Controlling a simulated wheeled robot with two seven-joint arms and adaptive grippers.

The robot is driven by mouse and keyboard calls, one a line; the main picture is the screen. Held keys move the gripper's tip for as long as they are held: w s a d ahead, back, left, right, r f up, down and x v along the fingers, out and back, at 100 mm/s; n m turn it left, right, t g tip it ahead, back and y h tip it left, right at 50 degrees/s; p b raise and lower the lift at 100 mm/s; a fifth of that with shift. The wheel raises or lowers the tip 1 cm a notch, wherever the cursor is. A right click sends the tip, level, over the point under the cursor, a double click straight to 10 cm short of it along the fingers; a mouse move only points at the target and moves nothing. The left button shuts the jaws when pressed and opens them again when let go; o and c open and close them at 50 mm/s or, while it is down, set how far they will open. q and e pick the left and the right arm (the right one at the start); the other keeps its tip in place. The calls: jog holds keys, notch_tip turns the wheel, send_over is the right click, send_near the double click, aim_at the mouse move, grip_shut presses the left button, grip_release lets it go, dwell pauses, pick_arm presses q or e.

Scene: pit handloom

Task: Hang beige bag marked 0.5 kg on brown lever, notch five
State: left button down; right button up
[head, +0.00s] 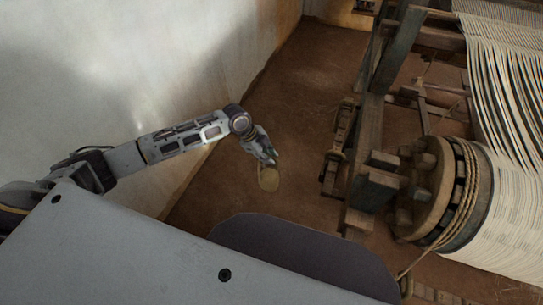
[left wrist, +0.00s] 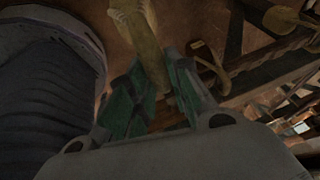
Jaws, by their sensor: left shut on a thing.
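My left gripper (head: 270,157) is shut on a beige bag (head: 268,179), which hangs below the fingertips above the brown floor. In the left wrist view the bag (left wrist: 142,38) shows as a long beige shape running up from between the green-padded fingers (left wrist: 155,100). Its weight mark cannot be read. A dark brown notched bar (head: 338,148), which looks like the lever, stands right of the gripper and apart from it, beside the loom frame. Its separate notches are too small to count. My right gripper is not in view.
The loom's wooden post (head: 368,135) and the round beam end (head: 428,190) with wound rope stand at the right, beside pale warp threads (head: 510,215). A whitewashed wall (head: 150,70) is at the left. Bare earth floor (head: 290,85) lies between wall and loom.

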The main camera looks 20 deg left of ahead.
pick_arm(q)
jog(key=shift+w+a+r+p, duration=0.15)
jog(key=shift+a+p, duration=0.25)
jog(key=shift+a, duration=0.7)
jog(key=shift+a+r+p, duration=0.15)
jog(key=shift+a+p, duration=0.15)
jog(key=shift+a, duration=0.8)
jog(key=shift+a+r, duration=0.1)
jog(key=shift+a, duration=0.95)
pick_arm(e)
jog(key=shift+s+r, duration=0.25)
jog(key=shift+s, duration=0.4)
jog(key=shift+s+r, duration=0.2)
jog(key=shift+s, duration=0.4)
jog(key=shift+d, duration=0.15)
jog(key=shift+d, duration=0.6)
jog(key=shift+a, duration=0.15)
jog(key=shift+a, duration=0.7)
